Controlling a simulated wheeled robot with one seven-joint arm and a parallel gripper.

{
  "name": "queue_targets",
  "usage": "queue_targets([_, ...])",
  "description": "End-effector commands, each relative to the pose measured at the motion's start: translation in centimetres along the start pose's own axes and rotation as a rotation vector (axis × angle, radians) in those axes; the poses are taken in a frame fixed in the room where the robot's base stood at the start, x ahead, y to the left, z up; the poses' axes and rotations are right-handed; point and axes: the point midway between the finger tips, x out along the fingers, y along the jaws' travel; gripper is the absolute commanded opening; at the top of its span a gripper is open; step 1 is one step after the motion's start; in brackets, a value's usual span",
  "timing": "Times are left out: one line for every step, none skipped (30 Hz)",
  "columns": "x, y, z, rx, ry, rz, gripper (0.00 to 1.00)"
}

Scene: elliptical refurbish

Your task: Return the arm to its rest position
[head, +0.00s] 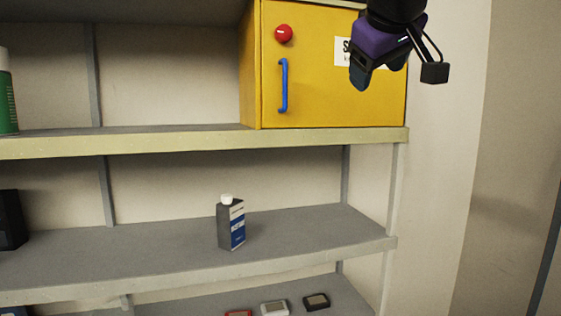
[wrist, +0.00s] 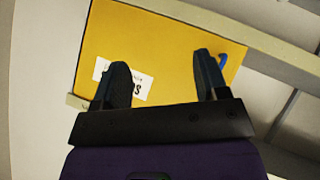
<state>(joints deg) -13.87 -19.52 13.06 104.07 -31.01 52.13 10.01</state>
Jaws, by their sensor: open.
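My gripper (head: 376,76) hangs at the top right of the head view, in front of the right part of a yellow cabinet (head: 325,95). In the wrist view my gripper (wrist: 158,82) has its two dark fingers spread apart with nothing between them. The yellow cabinet (wrist: 165,50) fills the background there, with its white label (wrist: 125,80) partly behind the left finger. The cabinet door is shut. Part of my arm is cut off by the top edge of the head view.
The cabinet has a red knob (head: 284,33) and a blue handle (head: 283,85), and stands on the upper shelf (head: 200,143). A dark carton (head: 231,224) with a white cap stands on the middle shelf (head: 130,250). Small devices (head: 275,308) lie below. A green container (head: 7,95) stands far left.

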Motion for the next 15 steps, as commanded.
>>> queue_targets([0.4,0.6,3.5,0.035,-0.051,-0.008,0.67])
queue_targets([0.6,0.8,5.5,0.056,-0.081,-0.016,0.67])
queue_targets([0.9,1.0,8.1,0.083,-0.119,-0.029,0.67])
queue_targets([1.1,1.1,10.1,0.108,-0.146,-0.039,0.67])
queue_targets([1.3,1.1,12.1,0.132,-0.173,-0.050,0.67])
queue_targets([1.4,1.0,14.7,0.165,-0.207,-0.065,0.67])
queue_targets([1.6,0.9,16.6,0.192,-0.232,-0.077,0.67])
queue_targets([1.6,0.7,18.6,0.219,-0.257,-0.090,0.67])
queue_targets([1.7,0.3,21.1,0.257,-0.287,-0.107,0.67])
queue_targets([1.7,0.0,22.9,0.285,-0.308,-0.120,0.67])
queue_targets([1.8,-0.4,24.6,0.312,-0.327,-0.133,0.67])
queue_targets([1.8,-0.9,26.7,0.347,-0.350,-0.151,0.67])
queue_targets([1.8,-1.3,28.1,0.372,-0.366,-0.164,0.67])
queue_targets([1.7,-1.7,29.4,0.396,-0.379,-0.176,0.67])
queue_targets([1.7,-2.3,30.9,0.424,-0.394,-0.190,0.67])
